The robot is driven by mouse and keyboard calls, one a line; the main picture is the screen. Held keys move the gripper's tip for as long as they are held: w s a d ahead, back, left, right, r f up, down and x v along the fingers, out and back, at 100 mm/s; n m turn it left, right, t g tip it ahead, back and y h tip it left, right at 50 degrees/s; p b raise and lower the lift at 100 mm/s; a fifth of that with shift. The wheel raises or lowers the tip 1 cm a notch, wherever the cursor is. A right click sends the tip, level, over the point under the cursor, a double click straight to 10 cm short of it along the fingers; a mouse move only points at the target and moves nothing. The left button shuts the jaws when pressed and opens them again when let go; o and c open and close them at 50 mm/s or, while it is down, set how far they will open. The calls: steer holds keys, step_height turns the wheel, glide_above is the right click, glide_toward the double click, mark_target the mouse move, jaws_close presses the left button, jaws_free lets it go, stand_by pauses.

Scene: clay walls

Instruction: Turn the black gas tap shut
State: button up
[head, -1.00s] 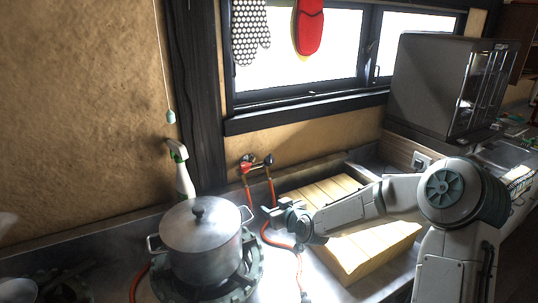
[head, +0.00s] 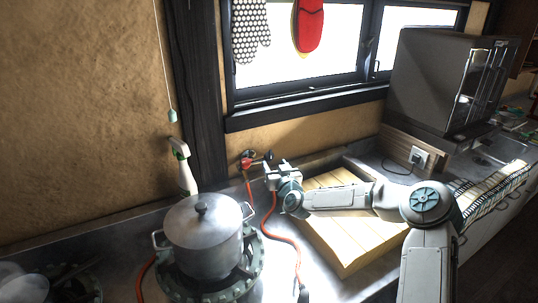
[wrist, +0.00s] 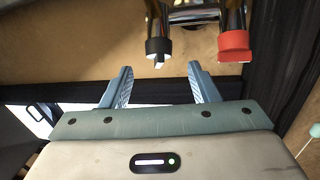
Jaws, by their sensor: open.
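The black gas tap (head: 267,157) is on the wall below the window, on a metal fitting beside a red tap (head: 247,163). In the wrist view the black tap (wrist: 158,48) lies just beyond the fingertips, nearly centred between them, and the red tap (wrist: 235,45) is to its right, outside the right finger. My gripper (wrist: 159,70) is open and empty, and no contact with the tap shows. In the head view my gripper (head: 272,172) is close below the black tap and hides part of the fitting.
Orange hoses (head: 277,232) run from the taps across the counter. A lidded pot (head: 202,240) stands on a burner at the left, with a spray bottle (head: 184,168) behind it. A wooden board (head: 335,240) lies under my arm. A grey cabinet (head: 435,85) stands at the right.

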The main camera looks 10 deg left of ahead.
mark_target(271, 159)
steer(key=shift+p+x, duration=0.7)
steer(key=shift+x, duration=2.9)
steer(key=c, duration=1)
steer(key=shift+o, duration=0.2)
steer(key=shift+f, duration=0.15)
